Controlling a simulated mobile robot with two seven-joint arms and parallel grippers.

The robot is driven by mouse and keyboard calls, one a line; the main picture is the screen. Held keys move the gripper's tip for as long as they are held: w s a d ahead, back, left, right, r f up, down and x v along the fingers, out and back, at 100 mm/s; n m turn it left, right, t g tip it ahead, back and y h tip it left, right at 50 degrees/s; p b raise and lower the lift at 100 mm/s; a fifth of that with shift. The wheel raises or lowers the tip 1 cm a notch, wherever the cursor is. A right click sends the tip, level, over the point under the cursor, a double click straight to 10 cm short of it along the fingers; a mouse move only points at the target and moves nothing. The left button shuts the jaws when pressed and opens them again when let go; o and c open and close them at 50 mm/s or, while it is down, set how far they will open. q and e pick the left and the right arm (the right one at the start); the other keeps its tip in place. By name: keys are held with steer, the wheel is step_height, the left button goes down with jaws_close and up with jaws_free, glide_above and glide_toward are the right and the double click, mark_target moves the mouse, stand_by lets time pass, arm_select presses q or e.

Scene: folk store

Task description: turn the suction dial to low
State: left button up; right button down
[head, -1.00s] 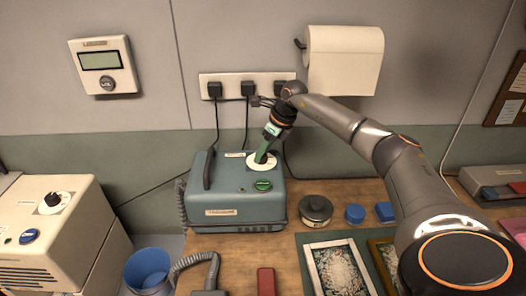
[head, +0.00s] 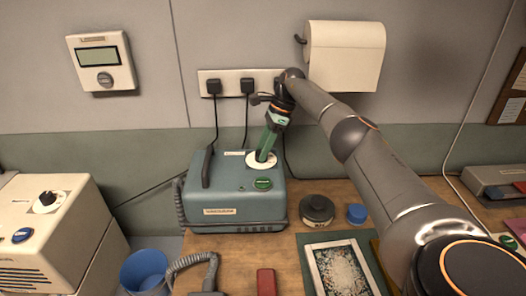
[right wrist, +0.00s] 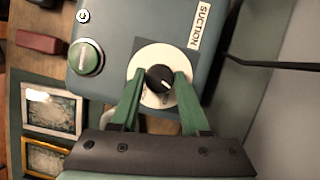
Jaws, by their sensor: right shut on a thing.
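The blue-grey suction unit (head: 235,195) stands on the wooden bench. Its suction dial is a dark knob (right wrist: 160,78) on a round white plate (right wrist: 147,58), beside a SUCTION label (right wrist: 199,27). The plate also shows in the head view (head: 251,161). My right gripper (head: 263,156) reaches down to the dial, and its green fingers (right wrist: 160,80) are shut on the knob from both sides. The fingers hide part of the plate. The plate's markings are too small to read. My left gripper is not in view.
A green button (head: 263,183) sits close to the dial on the unit. A cream machine (head: 50,230) with its own dial stands at left, a blue bin (head: 146,272) beside it. A dark round tin (head: 317,209), a blue cap (head: 357,213) and a framed picture (head: 340,270) lie at right.

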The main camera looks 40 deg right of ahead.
stand_by(0.4)
steer(key=shift+c, duration=1.9)
jaws_free()
